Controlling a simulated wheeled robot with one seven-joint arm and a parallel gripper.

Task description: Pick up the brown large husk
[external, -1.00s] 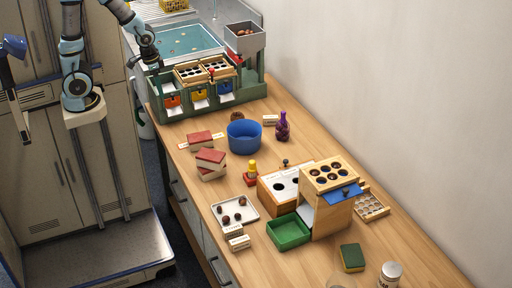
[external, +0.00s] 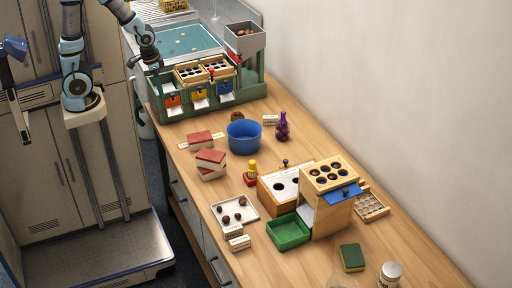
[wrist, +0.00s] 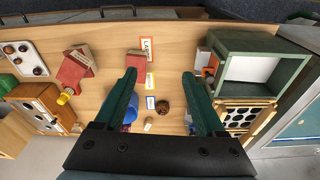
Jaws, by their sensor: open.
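The brown husk (external: 237,117) lies on the wooden table just behind the blue bowl in the external view. In the wrist view the husk (wrist: 162,107) shows between my two green fingers, nearer the right one, beside a small blue-edged card (wrist: 150,102). My gripper (wrist: 159,74) is open, with nothing between its fingers. In the external view my arm's end (external: 152,62) is over the left end of the green sorting stand, well away from the husk. The left finger partly covers the blue bowl in the wrist view.
The blue bowl (external: 244,137) and a purple bottle (external: 282,126) stand near the husk. The green stand (external: 245,88) is behind it. Red-topped boxes (external: 210,158) lie to the front left.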

